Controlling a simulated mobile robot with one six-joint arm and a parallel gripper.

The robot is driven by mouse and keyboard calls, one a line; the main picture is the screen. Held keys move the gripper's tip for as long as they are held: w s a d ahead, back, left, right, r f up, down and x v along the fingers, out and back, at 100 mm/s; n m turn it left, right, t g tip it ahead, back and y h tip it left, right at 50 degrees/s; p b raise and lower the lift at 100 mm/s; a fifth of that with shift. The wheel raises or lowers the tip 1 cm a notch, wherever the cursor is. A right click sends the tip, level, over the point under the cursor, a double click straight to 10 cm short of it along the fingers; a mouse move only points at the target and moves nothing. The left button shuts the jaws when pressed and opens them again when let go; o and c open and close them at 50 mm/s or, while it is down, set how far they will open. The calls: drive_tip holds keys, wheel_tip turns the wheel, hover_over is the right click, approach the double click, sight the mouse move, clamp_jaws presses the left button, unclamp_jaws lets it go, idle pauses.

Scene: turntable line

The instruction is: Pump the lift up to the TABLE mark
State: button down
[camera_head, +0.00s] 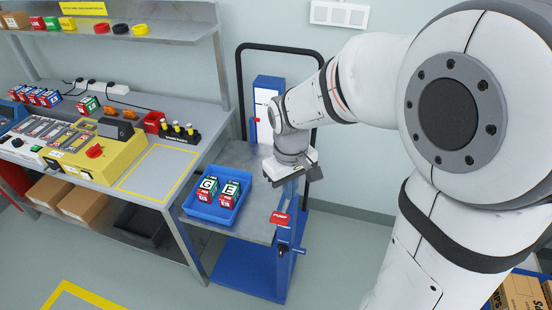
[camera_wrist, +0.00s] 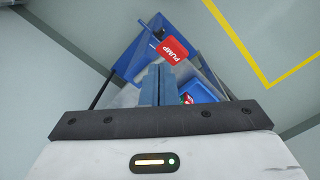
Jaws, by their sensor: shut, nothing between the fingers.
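The blue lift (camera_head: 245,268) stands right of the bench, its grey platform (camera_head: 240,157) apparently a little below the bench top. A blue tray (camera_head: 201,219) on it holds two boxes marked G (camera_head: 207,187) and E (camera_head: 231,190). The red PUMP pad (camera_head: 281,218) is at the lift's near right corner; it also shows in the wrist view (camera_wrist: 173,50). A blue post (camera_head: 267,83) behind carries a white scale with a red pointer (camera_head: 257,120); its marks are too small to read. My gripper (camera_wrist: 159,68) is shut and empty, above the platform's right side, apart from the pad.
The bench (camera_head: 110,188) on the left carries a yellow device (camera_head: 110,157), a black rack (camera_head: 178,136) and a yellow-outlined empty area (camera_head: 158,172). A black tubular handle (camera_head: 280,46) rises behind the lift. Cardboard boxes (camera_head: 520,295) stand at lower right. Floor in front is clear.

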sight(277, 215)
drive_tip(key=shift+n+g, duration=0.4)
drive_tip(key=shift+n, duration=0.4)
drive_tip(key=a, duration=0.1)
drive_tip(key=w+a+f, duration=0.1)
drive_tip(key=a+p, duration=0.1)
drive_tip(key=shift+w+a+f, duration=0.15)
drive_tip(key=shift+w+f, duration=0.1)
drive_tip(key=shift+w, duration=0.15)
drive_tip(key=shift+s+d+f+b, duration=0.15)
drive_tip(key=shift+f+b, duration=1.2)
drive_tip(key=shift+f, duration=0.4)
drive_tip(key=shift+s+d+f+b, duration=0.1)
drive_tip(key=shift+s+f+b, duration=0.05)
drive_tip(key=shift+f+b, duration=1.4)
drive_tip(key=shift+f+p, duration=0.15)
drive_tip(key=shift+p, duration=0.15)
drive_tip(key=shift+f, duration=0.1)
wheel_tip(277, 215, down, 4)
drive_tip(key=b, duration=0.3)
drive_tip(key=shift+f, duration=0.2)
drive_tip(key=shift+r, duration=0.15)
